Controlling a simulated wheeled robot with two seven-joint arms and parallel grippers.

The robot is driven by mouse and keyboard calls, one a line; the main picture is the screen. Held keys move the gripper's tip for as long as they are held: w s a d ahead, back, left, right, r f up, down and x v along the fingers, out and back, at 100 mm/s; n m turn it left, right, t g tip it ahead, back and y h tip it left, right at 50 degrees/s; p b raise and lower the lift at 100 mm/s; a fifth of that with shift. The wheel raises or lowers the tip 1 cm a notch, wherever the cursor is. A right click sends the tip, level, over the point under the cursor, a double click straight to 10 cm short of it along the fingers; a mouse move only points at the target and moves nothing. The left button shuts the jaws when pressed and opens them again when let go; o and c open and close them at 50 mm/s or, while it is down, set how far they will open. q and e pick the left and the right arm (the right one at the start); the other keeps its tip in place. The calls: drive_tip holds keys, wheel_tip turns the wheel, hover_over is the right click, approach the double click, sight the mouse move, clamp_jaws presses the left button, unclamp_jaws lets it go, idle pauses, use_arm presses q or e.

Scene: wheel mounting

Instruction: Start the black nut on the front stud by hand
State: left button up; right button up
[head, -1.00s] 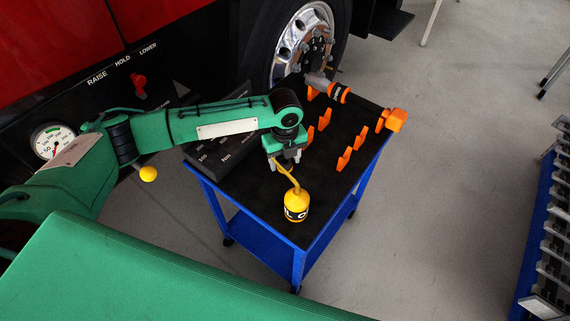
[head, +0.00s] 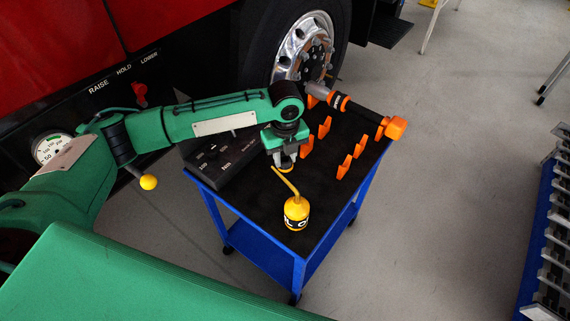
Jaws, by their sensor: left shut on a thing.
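My left gripper (head: 286,163) hangs over the black-topped cart, just above the tip of the oil can's spout. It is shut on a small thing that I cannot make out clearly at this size. The truck wheel (head: 304,48), with a bright metal rim and dark studs or nuts around its hub, stands behind the cart. I cannot single out the front stud or the black nut. My right gripper is out of view.
A yellow oil can (head: 296,213) stands on the cart (head: 262,205). Orange holders (head: 345,166) and a long orange-and-black tool (head: 358,111) are at its right. A dark grey box (head: 225,160) lies at its left.

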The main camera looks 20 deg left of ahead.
use_arm(q)
wheel_tip(320, 180, up, 15)
drive_tip(key=shift+r, duration=0.2)
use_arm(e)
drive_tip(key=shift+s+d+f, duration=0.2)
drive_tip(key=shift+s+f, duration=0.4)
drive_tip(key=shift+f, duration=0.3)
use_arm(q)
drive_tip(key=o, duration=0.4)
drive_tip(key=c, duration=0.4)
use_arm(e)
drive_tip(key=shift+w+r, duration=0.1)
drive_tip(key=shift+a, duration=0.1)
